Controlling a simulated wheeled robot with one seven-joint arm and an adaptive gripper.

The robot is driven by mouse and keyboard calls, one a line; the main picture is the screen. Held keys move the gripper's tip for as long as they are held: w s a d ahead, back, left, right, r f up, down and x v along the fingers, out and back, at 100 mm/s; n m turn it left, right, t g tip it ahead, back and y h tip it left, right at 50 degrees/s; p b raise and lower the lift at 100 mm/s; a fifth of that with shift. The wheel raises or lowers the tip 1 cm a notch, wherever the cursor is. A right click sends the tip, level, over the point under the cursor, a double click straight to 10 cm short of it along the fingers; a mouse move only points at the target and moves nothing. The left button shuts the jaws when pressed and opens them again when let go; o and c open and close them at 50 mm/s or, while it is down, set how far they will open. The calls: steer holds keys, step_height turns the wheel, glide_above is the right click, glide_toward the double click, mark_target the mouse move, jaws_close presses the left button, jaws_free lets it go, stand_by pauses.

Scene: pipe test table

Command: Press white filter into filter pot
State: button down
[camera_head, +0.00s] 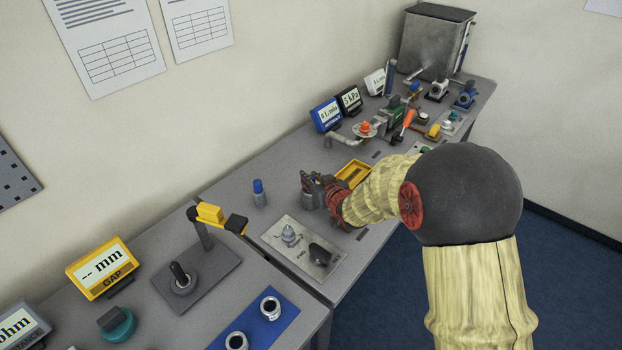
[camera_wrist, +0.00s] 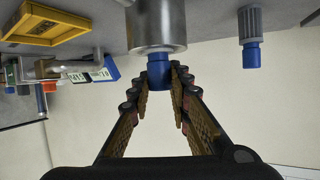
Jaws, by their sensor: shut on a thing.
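A metal cylinder that looks like the filter pot (camera_wrist: 157,22) stands at the top middle of the inverted wrist view. A blue cap-like piece (camera_wrist: 160,72) sits at its mouth. My gripper (camera_wrist: 161,74) is shut on this blue piece, one finger on each side. No white filter part shows; whether one lies inside the pot below the blue piece is hidden. In the head view my gripper (camera_head: 316,184) is at the grey pot (camera_head: 308,197), partly blocking it.
A grey ribbed cylinder with a blue end (camera_head: 259,193) stands left of the pot; it also shows in the wrist view (camera_wrist: 251,30). A yellow tray (camera_head: 356,172) lies behind my gripper. A metal plate with a black knob (camera_head: 319,253) lies in front. Pipes and displays stand farther back.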

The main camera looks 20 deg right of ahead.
steer(key=shift+f, duration=0.3)
steer(key=c, duration=1.6)
jaws_free()
steer(key=v, duration=1.2)
steer(key=shift+d, duration=0.1)
